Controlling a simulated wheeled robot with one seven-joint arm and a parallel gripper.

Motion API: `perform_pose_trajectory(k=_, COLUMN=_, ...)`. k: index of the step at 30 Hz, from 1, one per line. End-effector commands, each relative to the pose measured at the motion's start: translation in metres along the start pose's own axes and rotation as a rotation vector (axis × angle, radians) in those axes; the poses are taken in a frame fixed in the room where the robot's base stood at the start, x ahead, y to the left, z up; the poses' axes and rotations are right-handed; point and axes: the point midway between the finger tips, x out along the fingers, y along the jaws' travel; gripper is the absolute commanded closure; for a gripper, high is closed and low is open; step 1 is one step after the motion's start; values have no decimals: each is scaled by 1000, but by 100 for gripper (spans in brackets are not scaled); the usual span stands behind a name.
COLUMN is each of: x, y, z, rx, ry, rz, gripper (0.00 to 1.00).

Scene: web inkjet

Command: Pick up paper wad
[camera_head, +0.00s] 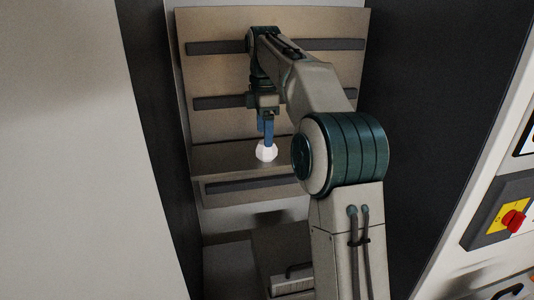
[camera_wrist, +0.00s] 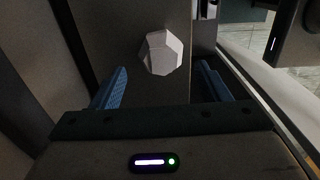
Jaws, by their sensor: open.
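The paper wad (camera_head: 266,152) is a small white faceted lump. In the head view it rests on a brownish ledge (camera_head: 225,157) in a recess between dark side walls. My gripper (camera_head: 268,138) points down, with its blue fingers just above or beside the wad; the head view does not show whether they touch. In the wrist view the wad (camera_wrist: 160,53) is ahead and lies between the lines of the two blue fingers of my gripper (camera_wrist: 162,85). The fingers are wide apart and nothing is held. The wad's underside is hidden.
A back panel with dark horizontal slots (camera_head: 215,103) stands behind the ledge. Dark walls (camera_head: 420,80) close in on both sides. A panel with a red rotary switch (camera_head: 513,220) is at the right. A lower opening with a handle (camera_head: 292,272) is below the ledge.

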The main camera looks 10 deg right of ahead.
Motion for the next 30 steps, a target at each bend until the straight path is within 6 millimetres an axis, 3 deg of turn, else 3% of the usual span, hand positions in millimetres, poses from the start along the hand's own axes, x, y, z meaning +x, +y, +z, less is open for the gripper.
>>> perform_pose_trajectory(k=5, x=10, y=-1, z=2, rx=1, ry=0, rz=-2, gripper=31)
perform_pose_trajectory(k=15, x=48, y=-2, z=4, rx=0, ry=-1, rz=-1, gripper=31)
perform_pose_trajectory(k=24, x=53, y=-2, z=4, rx=0, ry=0, rz=1, gripper=31)
perform_pose_trajectory(k=25, x=53, y=-2, z=4, rx=0, ry=0, rz=1, gripper=34)
perform_pose_trajectory(k=30, x=53, y=-2, z=4, rx=0, ry=0, rz=1, gripper=78)
